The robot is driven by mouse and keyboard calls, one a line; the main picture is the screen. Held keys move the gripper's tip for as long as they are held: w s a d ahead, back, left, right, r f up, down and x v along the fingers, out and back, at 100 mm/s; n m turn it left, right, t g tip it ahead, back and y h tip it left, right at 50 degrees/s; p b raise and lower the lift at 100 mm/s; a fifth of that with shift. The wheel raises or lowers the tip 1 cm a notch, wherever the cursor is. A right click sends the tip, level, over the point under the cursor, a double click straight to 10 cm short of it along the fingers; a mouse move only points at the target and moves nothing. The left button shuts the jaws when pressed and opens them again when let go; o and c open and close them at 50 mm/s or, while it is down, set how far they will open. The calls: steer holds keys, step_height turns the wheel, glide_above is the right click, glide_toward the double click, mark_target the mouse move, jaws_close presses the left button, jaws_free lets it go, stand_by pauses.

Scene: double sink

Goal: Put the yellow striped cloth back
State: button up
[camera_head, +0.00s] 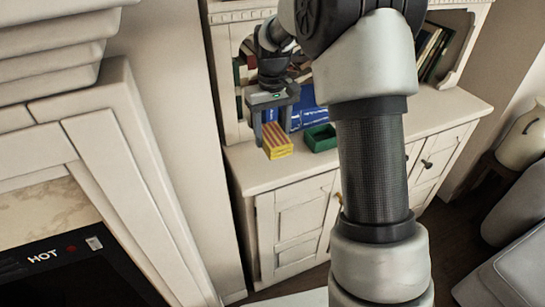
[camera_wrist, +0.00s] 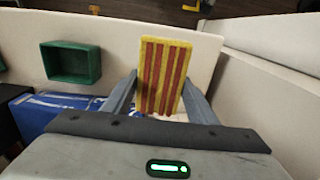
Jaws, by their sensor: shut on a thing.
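The yellow cloth with red stripes (camera_head: 278,141) is a folded block in the head view, at the left part of the cabinet top. It also shows in the wrist view (camera_wrist: 163,75), between the two fingers. My gripper (camera_head: 272,143) is shut on the cloth from above, one finger at each side. In the wrist view, my gripper (camera_wrist: 158,98) holds the cloth over the cabinet top, near its end. I cannot tell whether the cloth touches the surface; its lower side is hidden.
A green open box (camera_head: 320,138) stands on the cabinet top (camera_head: 240,177) right of the cloth. Blue items (camera_head: 300,110) stand behind it. Books (camera_head: 432,52) lean at the far right. A fireplace (camera_head: 130,150) is at the left. Bare top lies in front of the cloth.

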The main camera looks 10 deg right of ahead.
steer(key=shift+f+b, duration=0.7)
steer(key=shift+f, duration=2.35)
steer(key=shift+f, duration=0.1)
steer(key=shift+f, duration=0.15)
steer(key=o, duration=1)
